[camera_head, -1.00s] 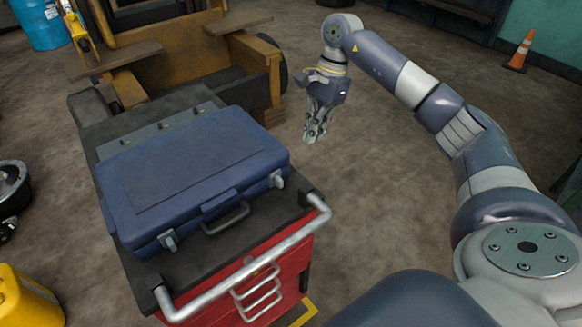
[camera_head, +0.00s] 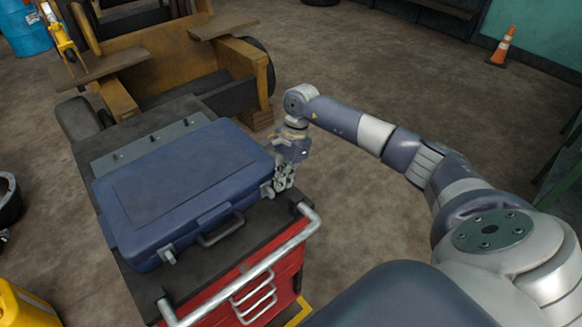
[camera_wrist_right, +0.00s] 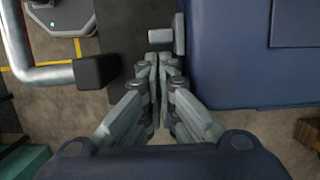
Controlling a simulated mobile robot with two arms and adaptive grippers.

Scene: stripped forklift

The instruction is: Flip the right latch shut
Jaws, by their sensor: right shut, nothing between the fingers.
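The closed blue case (camera_head: 185,185) lies on the dark top of a red tool cart, its handle (camera_head: 221,229) facing the cart's rail. The right latch (camera_head: 268,190) is at the case's right front corner, partly hidden by my gripper in the head view. In the wrist view the grey latch (camera_wrist_right: 162,37) stands out from the case's side (camera_wrist_right: 230,70). My right gripper (camera_head: 283,187) is shut and empty beside that corner; its fingertips (camera_wrist_right: 162,62) are just short of the latch, and contact is unclear. The left latch (camera_head: 168,255) is at the front left. My left gripper is not in view.
The cart's metal rail (camera_head: 255,265) runs along its front, with a dark bracket (camera_wrist_right: 95,71) near my fingers in the wrist view. The yellow forklift frame (camera_head: 245,68) stands behind. Floor to the right is free.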

